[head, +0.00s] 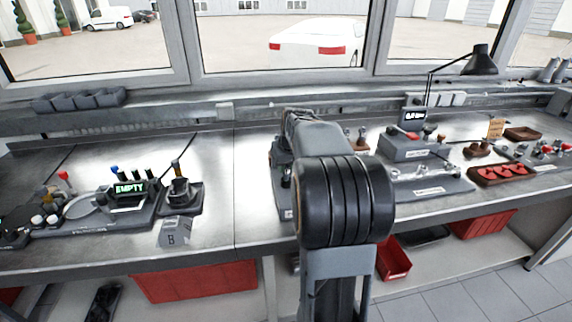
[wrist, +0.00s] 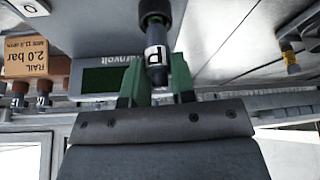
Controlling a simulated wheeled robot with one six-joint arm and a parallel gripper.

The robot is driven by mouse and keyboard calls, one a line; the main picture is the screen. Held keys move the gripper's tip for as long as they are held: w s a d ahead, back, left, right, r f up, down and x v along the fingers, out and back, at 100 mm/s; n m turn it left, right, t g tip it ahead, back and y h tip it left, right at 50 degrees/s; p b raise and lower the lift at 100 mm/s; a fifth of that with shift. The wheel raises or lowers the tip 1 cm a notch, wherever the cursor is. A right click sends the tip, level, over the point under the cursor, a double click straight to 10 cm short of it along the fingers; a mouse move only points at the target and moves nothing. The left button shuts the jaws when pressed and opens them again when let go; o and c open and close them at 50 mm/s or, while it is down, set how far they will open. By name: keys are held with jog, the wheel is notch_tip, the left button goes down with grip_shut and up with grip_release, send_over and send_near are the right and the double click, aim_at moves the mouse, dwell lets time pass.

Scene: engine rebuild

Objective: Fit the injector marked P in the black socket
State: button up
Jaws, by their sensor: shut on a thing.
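In the wrist view, which is upside down, the injector marked P (wrist: 155,58) sits between the green fingers of my gripper (wrist: 158,88). My gripper is shut on it. The injector has a grey body with a white label. Its far end meets a dark round part (wrist: 154,10) at the top edge of the picture. I cannot tell whether that part is the black socket or belongs to the injector. In the head view my arm hides the gripper, the injector and the bench spot behind it.
In the wrist view a box with a dark green display (wrist: 104,80) is close behind the fingers. A tan "2.0 bar" rail sign (wrist: 27,55) is at left.

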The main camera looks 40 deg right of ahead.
jog(key=shift+f, duration=0.45)
jog(key=o, duration=1)
jog(key=shift+r, duration=0.2)
jog(key=shift+r+p, duration=2.7)
jog(key=shift+r, duration=0.9)
